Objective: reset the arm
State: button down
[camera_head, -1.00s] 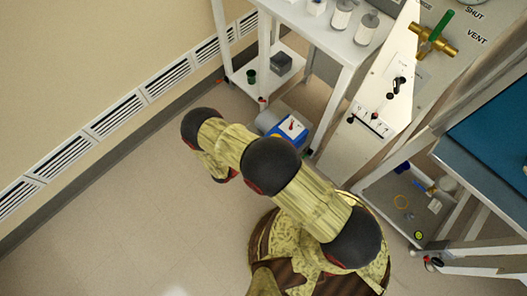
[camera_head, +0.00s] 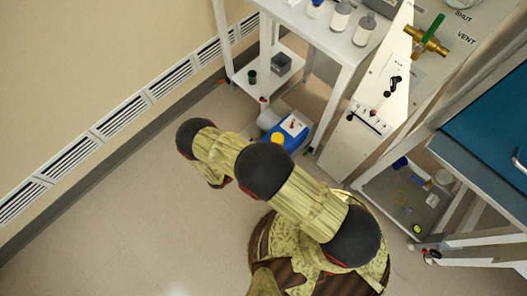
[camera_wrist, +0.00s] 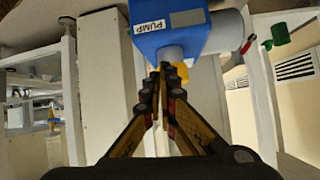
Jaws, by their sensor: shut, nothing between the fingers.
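My arm (camera_head: 305,203) with yellow patterned links and dark round joints stretches across the middle of the head view above the floor. My gripper shows in the wrist view (camera_wrist: 165,75), with its two fingers' tips together and nothing between them. It points toward a blue pump (camera_wrist: 168,28) with a "PUMP" label, and the tips overlap the pump's lower part in that picture. Whether they touch it cannot be told. In the head view my gripper is hidden, and the blue pump (camera_head: 291,131) stands on the floor just beyond my arm.
A white table (camera_head: 326,38) holding bottles stands at the top, with a lower shelf (camera_head: 293,66). To the right are a panel with a green-handled valve (camera_head: 432,31), a blue-topped bench (camera_head: 490,125) and a low tray (camera_head: 405,205). Open floor (camera_head: 110,225) lies at the left.

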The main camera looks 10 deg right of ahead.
jog(key=shift+s+a+f, duration=0.6)
jog(key=shift+a, duration=0.25)
jog(key=shift+s+a+f, duration=0.55)
jog(key=shift+a+f, duration=0.05)
jog(key=shift+a, duration=0.25)
